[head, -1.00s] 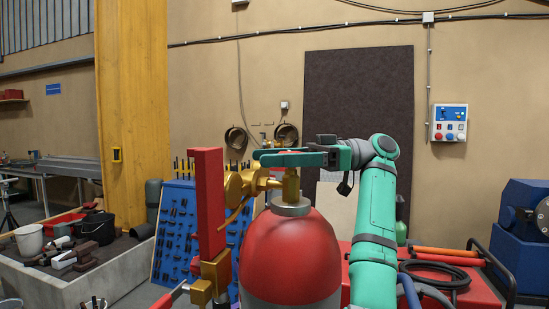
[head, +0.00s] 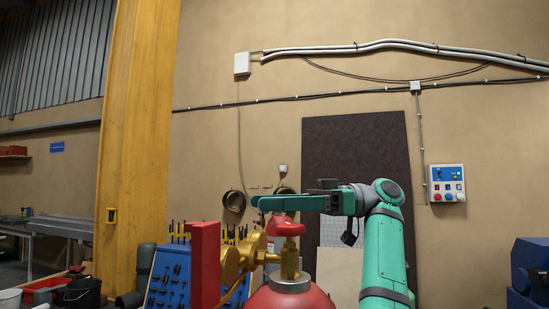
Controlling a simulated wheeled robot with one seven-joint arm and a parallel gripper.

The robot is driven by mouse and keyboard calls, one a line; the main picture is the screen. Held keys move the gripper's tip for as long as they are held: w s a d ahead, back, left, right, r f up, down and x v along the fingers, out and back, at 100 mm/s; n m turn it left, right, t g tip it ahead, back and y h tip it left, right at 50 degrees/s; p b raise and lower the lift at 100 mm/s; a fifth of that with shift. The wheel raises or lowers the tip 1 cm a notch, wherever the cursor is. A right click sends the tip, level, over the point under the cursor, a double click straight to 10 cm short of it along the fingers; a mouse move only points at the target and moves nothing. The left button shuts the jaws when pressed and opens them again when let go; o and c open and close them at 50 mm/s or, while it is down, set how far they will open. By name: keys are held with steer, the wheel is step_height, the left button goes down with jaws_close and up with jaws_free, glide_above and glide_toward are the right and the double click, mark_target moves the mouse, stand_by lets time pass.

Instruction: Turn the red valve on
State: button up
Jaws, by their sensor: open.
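The red valve knob (head: 284,229) sits on top of an upright brass stem (head: 289,262). The stem rises from the grey collar of a red cylinder (head: 290,300), whose lower part is cut off by the picture edge. My gripper (head: 264,203) comes in level from the right, with its teal fingers pointing left. The fingers pass just above the knob, which shows below them. One finger mostly hides the other, so the gap between them is hard to see. Nothing is visible in the jaws.
Brass fittings (head: 240,262) and an upright red bar (head: 206,265) stand close left of the stem. Behind are a blue tool board (head: 168,280), a yellow column (head: 135,150) and a dark wall panel (head: 355,150). The space above my gripper is clear.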

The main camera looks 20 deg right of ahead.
steer(key=s+a+r, duration=0.2)
steer(key=s+r, duration=0.5)
steer(key=s, duration=0.4)
steer(key=shift+s+a+r, duration=0.2)
steer(key=shift+s+a, duration=0.05)
steer(key=shift+a, duration=0.15)
steer(key=shift+w, duration=0.1)
